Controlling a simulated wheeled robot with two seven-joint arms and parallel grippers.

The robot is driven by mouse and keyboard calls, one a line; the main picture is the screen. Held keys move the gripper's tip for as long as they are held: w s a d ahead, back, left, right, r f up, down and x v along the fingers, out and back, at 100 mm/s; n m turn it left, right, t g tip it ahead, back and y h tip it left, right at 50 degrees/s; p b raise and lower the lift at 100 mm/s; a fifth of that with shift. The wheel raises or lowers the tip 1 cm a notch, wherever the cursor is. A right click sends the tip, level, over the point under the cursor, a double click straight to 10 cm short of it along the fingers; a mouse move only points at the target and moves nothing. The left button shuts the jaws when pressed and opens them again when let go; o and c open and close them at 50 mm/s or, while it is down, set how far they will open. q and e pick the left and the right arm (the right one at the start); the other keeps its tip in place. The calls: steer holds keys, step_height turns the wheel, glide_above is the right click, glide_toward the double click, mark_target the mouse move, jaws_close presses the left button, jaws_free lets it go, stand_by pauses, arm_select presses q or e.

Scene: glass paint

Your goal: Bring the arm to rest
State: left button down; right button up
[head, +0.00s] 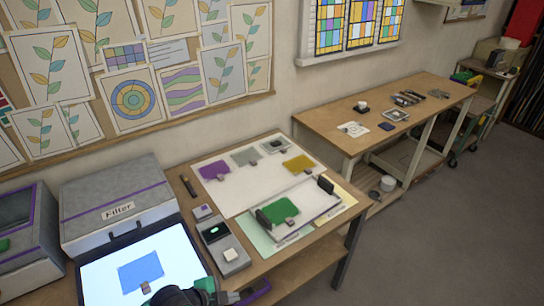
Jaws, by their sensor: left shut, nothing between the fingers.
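My left gripper (236,297) shows at the bottom edge of the head view, just right of the lit white panel (102,289). Its fingers are shut with nothing between them. Part of my dark arm with a green band shows beside it, over the panel's lower edge. A blue sheet (141,270) with a small pale tab lies on the lit panel, apart from the gripper. My right gripper is not in view.
A box labelled Filter (117,212) stands behind the lit panel. A grey device (223,255) sits right of it. Further right, a green sheet (280,212) lies between two black uprights; purple (219,166), grey and yellow (299,164) sheets lie behind. Another wooden table (340,108) stands beyond.

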arm_select(q)
steer(key=s+a+r+n+g+y, duration=0.1)
steer(key=s+a+r+n+y, duration=0.15)
steer(key=s+a+n, duration=0.55)
steer(key=s+a+r+n+g+y, duration=0.15)
steer(key=s+a+n+y, duration=0.25)
steer(key=s+n, duration=0.4)
step_height(320, 180, down, 33)
steer(key=m+b, duration=0.2)
steer(key=b, duration=0.2)
steer(key=s+a+f+g+b, duration=0.1)
steer(key=s+f+b, duration=0.1)
steer(key=s+f, duration=0.8)
steer(key=s+a+f+g+b, duration=0.1)
steer(key=s+a+f, duration=0.1)
steer(key=s+f, duration=0.8)
step_height(320, 180, down, 5)
steer(key=shift+s+a+f+b, duration=0.2)
steer(key=shift+s+b, duration=0.15)
steer(key=shift+b, duration=0.05)
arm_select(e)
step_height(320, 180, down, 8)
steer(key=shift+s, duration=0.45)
